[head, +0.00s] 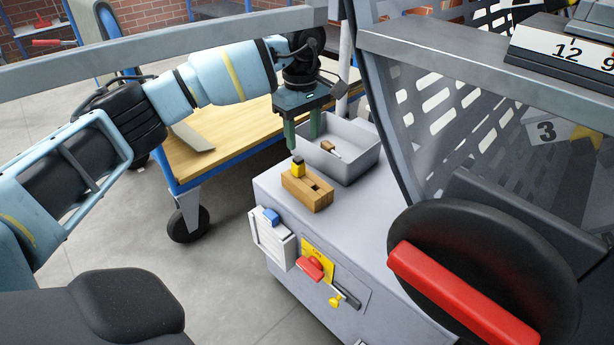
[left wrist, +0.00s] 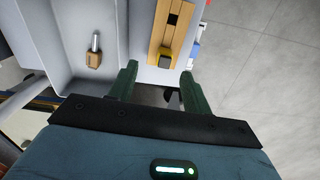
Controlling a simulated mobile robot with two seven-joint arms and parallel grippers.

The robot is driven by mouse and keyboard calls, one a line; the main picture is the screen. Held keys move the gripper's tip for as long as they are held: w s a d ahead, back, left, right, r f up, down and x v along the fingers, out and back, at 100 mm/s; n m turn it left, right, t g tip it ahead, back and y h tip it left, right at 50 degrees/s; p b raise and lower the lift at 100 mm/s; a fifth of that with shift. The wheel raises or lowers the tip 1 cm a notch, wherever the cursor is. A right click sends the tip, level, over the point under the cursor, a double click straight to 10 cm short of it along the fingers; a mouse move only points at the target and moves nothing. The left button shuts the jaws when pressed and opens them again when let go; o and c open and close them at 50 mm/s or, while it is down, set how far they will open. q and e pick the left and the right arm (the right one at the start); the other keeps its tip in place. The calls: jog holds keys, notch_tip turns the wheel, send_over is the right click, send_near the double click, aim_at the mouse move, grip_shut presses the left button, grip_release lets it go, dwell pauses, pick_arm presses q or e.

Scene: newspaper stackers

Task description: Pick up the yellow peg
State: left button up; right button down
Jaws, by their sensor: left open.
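The yellow peg (head: 298,168) stands in one end of a wooden block (head: 308,190) on top of a grey cabinet. In the left wrist view the yellow peg (left wrist: 166,59) shows near the end of the wooden block (left wrist: 165,24), with a dark empty hole further along the block. My left gripper (head: 303,138) is pointing down above the peg, its green fingers open and apart. In the left wrist view the open fingers (left wrist: 158,82) lie to either side of the peg's line, with nothing between them. My right gripper is not seen.
A grey tray (head: 365,139) behind the block holds a small wooden-handled tool (head: 329,147). The cabinet front carries a red switch (head: 312,267) and a white box (head: 271,241). A wooden-topped cart (head: 240,133) stands left. A large black wheel with a red bar (head: 463,293) is at right.

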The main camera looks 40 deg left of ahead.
aim_at(298, 162)
pick_arm(q)
jog(key=shift+a+r, duration=0.35)
jog(key=shift+a, duration=0.15)
jog(key=shift+f+b, duration=0.45)
jog(key=shift+f, duration=0.9)
jog(key=shift+s+f+b, duration=0.2)
jog(key=shift+f+b, duration=0.45)
jog(key=shift+f, duration=0.7)
jog(key=shift+s+f+b, duration=0.2)
jog(key=shift+f+b, duration=0.45)
jog(key=shift+f, duration=0.65)
jog(key=shift+d+r, duration=0.1)
jog(key=shift+c, duration=0.3)
jog(key=c, duration=1)
